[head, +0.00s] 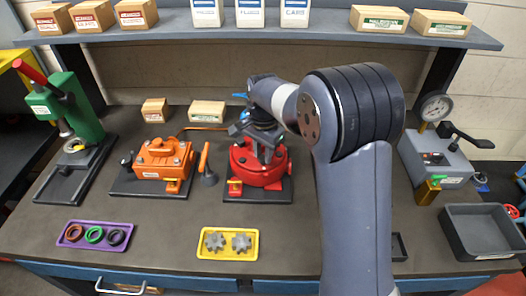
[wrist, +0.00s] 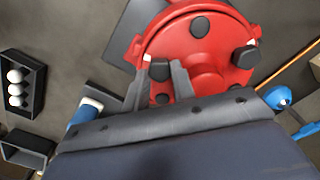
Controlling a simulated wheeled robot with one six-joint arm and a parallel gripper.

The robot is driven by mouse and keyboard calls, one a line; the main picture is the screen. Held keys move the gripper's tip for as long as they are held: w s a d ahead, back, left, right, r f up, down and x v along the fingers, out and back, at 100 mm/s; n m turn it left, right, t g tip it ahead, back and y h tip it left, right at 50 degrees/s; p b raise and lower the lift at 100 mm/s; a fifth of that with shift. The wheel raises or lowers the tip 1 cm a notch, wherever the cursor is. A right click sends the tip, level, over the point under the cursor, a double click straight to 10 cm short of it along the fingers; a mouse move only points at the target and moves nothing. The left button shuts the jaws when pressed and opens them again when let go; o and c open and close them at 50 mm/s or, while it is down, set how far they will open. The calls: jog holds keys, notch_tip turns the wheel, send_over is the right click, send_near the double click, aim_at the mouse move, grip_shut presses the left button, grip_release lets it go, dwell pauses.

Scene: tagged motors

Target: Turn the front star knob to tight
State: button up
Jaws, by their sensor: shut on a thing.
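The red round motor housing (head: 262,168) stands on a black base plate in the middle of the bench. In the wrist view the red cover (wrist: 210,70) carries several dark knobs, with one knob (wrist: 200,27) at the top and another knob (wrist: 243,58) at the right. My gripper (wrist: 161,70) reaches down onto the cover's rim and is shut on a dark star knob (wrist: 159,71) between its fingertips. In the head view my gripper (head: 262,148) is over the housing, and the arm and wrist hide part of the cover. The knob's tightness cannot be told.
An orange motor (head: 165,160) stands left of the red one, beside a green press (head: 80,115). A purple tray (head: 74,242) with rings and a yellow tray (head: 228,254) with gears lie in front. A gauge unit (head: 436,157) and grey bin (head: 485,232) are at right.

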jog(key=m, duration=0.5)
jog(key=shift+w+r, duration=0.1)
jog(key=shift+r, duration=0.15)
jog(key=m, duration=0.5)
jog(key=shift+a+m, duration=0.1)
jog(key=shift+m, duration=0.2)
jog(key=o, duration=1)
jog(key=shift+f, duration=0.15)
jog(key=shift+f, duration=0.1)
